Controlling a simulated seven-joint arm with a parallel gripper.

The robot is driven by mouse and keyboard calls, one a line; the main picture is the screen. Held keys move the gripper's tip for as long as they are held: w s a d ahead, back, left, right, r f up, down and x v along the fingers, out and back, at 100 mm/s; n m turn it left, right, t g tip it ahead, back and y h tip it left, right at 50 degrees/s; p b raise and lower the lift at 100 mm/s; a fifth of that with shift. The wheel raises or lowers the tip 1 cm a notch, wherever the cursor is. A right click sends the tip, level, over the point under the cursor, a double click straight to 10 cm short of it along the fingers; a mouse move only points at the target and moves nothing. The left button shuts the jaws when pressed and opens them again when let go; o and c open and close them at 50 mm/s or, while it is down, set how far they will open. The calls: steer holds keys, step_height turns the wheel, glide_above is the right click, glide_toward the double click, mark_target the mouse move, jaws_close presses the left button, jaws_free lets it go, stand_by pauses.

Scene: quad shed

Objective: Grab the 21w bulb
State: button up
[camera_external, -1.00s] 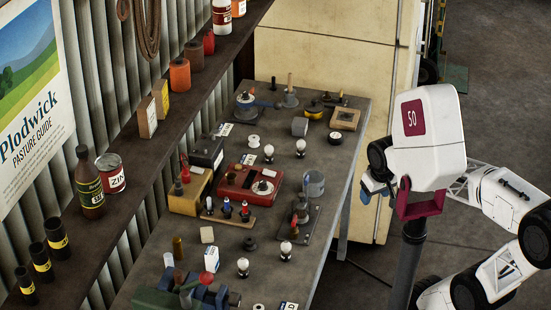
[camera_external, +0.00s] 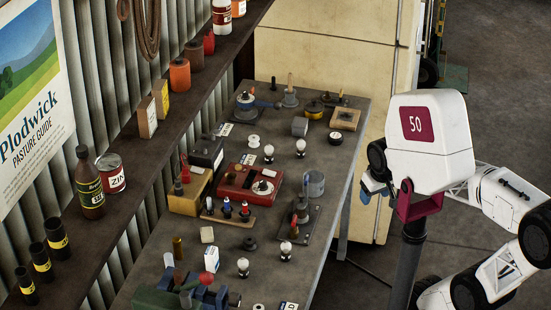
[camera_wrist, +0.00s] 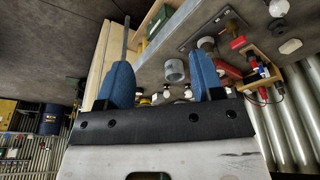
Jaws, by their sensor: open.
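Several small bulbs with white globes and dark bases stand on the grey workbench (camera_external: 318,165). Two are toward the back, a left one (camera_external: 269,151) and a right one (camera_external: 300,146). Two are nearer the front, a left one (camera_external: 243,265) and a right one (camera_external: 286,249). I cannot read which is 21w. My gripper (camera_external: 376,188) is right of the bench, apart from every bulb. In the wrist view its blue fingers (camera_wrist: 163,82) are spread with nothing held between them; a bulb (camera_wrist: 278,9) shows at the upper right.
A grey metal mug (camera_external: 315,184) stands near the bench's right edge and shows in the wrist view (camera_wrist: 175,70). A red box (camera_external: 236,180), a yellow box (camera_external: 187,196) and a rack of coloured pieces (camera_external: 228,216) crowd the middle. A shelf (camera_external: 140,150) runs along the left.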

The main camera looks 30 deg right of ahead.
steer(key=shift+o, duration=0.5)
steer(key=shift+w, duration=0.1)
steer(key=w+a+f+n+g+h, duration=0.1)
steer(key=w+n+h, duration=0.3)
steer(key=w, duration=0.9)
steer(key=w+a+n+g+h, duration=0.1)
steer(key=w+n+g+h, duration=0.15)
steer(key=w+n, duration=0.8)
steer(key=w+a+f+n+t+h, duration=0.1)
steer(key=w+a+f, duration=0.3)
steer(key=w, duration=0.5)
steer(key=w+a+f+n+t+h, duration=0.1)
steer(key=w+a+f+n+h, duration=0.2)
steer(key=w, duration=0.6)
steer(key=w+a+f+n+t+h, duration=0.2)
steer(key=w+a+f, duration=0.3)
steer(key=w, duration=0.5)
steer(key=shift+a+f+h, duration=0.15)
steer(key=shift+f+h, duration=0.1)
steer(key=shift+f, duration=0.25)
